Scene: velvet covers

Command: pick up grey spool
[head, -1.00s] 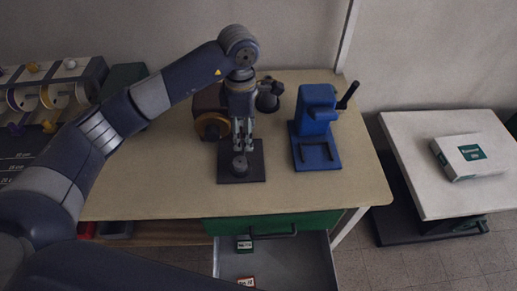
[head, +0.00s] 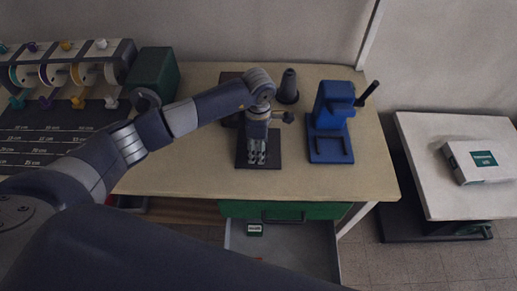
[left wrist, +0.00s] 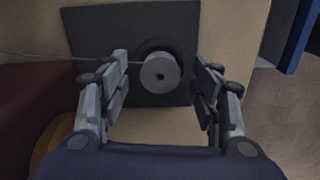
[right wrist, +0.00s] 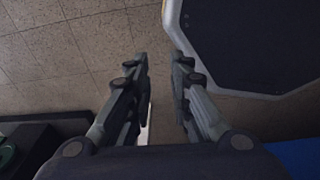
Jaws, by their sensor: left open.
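The grey spool (left wrist: 160,72) is upright on a dark square plate (left wrist: 95,35) in the left wrist view, its round top with a small centre hole facing me. The plate also shows on the table in the head view (head: 243,160), where my gripper hides the spool. My left gripper (head: 257,158) points down over the plate. In the left wrist view its open fingers (left wrist: 163,68) are on either side of the spool, with gaps visible. My right gripper (right wrist: 160,62) is open and empty over the floor in its wrist view; it is outside the head view.
A blue device (head: 330,120) with a black handle stands right of the plate. A dark grey cone (head: 288,88) is behind the arm. A spool rack (head: 70,70) and green box (head: 153,75) are left. An open drawer (head: 290,250) juts out in front.

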